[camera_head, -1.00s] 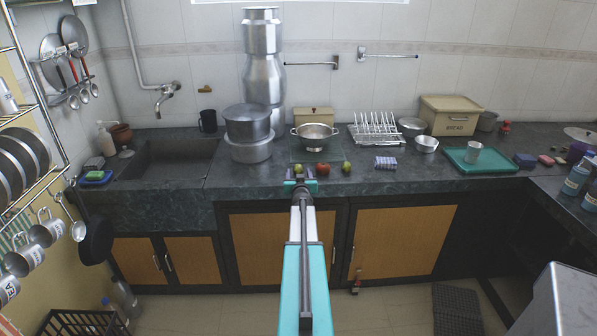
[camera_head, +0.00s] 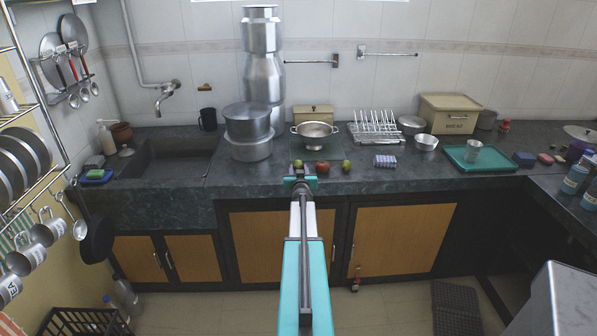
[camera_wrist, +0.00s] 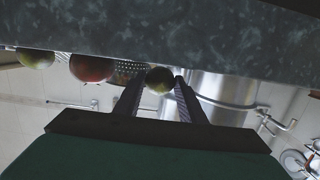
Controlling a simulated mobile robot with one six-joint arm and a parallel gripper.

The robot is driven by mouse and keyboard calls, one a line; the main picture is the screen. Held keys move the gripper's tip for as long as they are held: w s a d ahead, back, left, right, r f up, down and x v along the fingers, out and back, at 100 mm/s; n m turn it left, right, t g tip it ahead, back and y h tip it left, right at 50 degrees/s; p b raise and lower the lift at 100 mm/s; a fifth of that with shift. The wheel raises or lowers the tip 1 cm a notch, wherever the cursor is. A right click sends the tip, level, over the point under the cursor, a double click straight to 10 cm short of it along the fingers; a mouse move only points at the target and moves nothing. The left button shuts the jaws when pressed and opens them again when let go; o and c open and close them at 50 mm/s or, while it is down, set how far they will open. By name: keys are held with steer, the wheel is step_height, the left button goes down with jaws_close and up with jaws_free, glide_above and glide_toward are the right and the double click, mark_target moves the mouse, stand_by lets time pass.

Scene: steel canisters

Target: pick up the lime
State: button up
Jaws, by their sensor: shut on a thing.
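The lime (camera_wrist: 159,80) is a small round green fruit. In the wrist view, which is upside down, it sits between the two fingertips of my gripper (camera_wrist: 161,83), and they are shut on it. In the head view my gripper (camera_head: 300,175) is at the front part of the dark counter, and the lime shows only as a small patch at its tip. I cannot tell whether the lime is clear of the counter.
A red fruit (camera_head: 322,168) stands just right of my gripper, with another green fruit (camera_head: 346,166) beyond it. A colander (camera_head: 315,135) stands behind. Steel pots (camera_head: 248,133) are at the left, and a purple-white block (camera_head: 385,161) is at the right.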

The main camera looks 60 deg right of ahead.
step_height(320, 180, up, 2)
steer(key=shift+r+p, duration=0.1)
steer(key=shift+p, duration=0.45)
steer(key=shift+s+a+r, duration=0.15)
steer(key=shift+s+r, duration=0.05)
steer(key=shift+s, duration=0.1)
steer(key=s+a+r+p, duration=0.1)
steer(key=s+a+p, duration=0.2)
steer(key=s, duration=1.1)
steer(key=a, duration=0.3)
steer(key=shift+p, duration=0.3)
steer(key=shift+s, duration=0.1)
stand_by(0.4)
